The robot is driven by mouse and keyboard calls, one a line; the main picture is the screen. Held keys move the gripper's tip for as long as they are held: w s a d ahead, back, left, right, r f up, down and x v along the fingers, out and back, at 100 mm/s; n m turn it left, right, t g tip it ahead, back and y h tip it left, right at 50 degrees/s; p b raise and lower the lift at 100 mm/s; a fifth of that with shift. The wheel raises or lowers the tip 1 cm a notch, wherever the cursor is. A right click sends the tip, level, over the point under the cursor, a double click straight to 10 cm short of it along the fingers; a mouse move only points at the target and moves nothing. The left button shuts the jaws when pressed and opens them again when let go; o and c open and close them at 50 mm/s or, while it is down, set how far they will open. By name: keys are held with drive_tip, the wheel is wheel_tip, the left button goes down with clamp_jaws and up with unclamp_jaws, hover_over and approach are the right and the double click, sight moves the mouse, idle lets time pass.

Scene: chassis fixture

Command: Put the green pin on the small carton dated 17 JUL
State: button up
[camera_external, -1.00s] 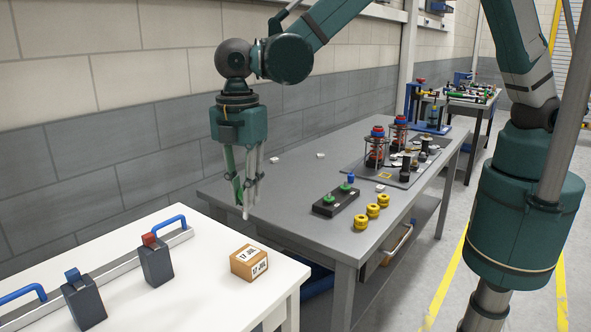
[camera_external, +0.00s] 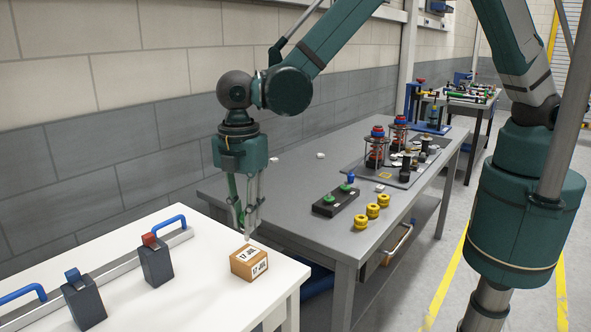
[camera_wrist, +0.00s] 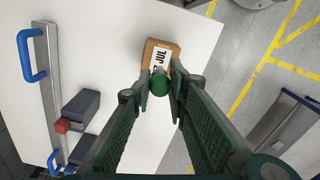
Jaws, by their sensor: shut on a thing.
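The small carton (camera_external: 249,263) is a brown box with white labels reading 17 JUL, on the white table near its right edge. It also shows in the wrist view (camera_wrist: 149,52), partly hidden behind the pin and fingers. My gripper (camera_external: 246,227) is above the carton, pointing down, shut on the green pin (camera_wrist: 160,84). The pin's round green end shows between the fingertips in the wrist view, overlapping the carton's near edge. In the external view the fingertips are just above the carton's far side. I cannot tell whether the pin touches the carton.
On the white table (camera_external: 190,290) a dark block with a red top (camera_external: 155,262) and one with a blue top (camera_external: 83,302) stand left of the carton, by a rail with blue handles. The grey bench behind holds a black block with green pieces (camera_external: 336,201) and yellow rings (camera_external: 373,211).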

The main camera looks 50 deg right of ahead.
sight(247, 240)
drive_tip(key=shift+f, duration=1.9)
drive_tip(key=shift+f, duration=0.2)
drive_tip(key=o, duration=0.9)
drive_tip(key=shift+c, duration=0.2)
drive_tip(key=shift+r, duration=0.1)
drive_tip(key=shift+r, duration=0.15)
drive_tip(key=shift+r+b, duration=0.35)
drive_tip(key=shift+r, duration=5.65)
